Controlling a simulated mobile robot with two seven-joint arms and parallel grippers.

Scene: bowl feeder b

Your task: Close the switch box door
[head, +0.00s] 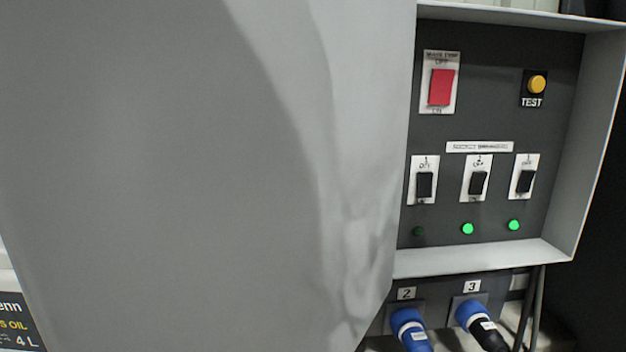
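The switch box (588,150) is on the right of the head view, with its front open. A large flat grey panel, which looks like its door (160,170), fills the left and middle of the view. The door stands swung out toward me and covers the left part of the box. Its hinge and handle cannot be made out. A dark curved shadow edge runs down the door's right part. Inside the box are a red main switch (441,87), a yellow test button (537,84) and several black switches (478,183). Neither of my grippers is in view.
Below the box, two blue plugs (409,326) (470,312) with cables stick out from sockets marked 2 and 3. Two green lamps (468,228) (514,225) are lit; a third is dark. A dark oil label (18,322) shows at lower left.

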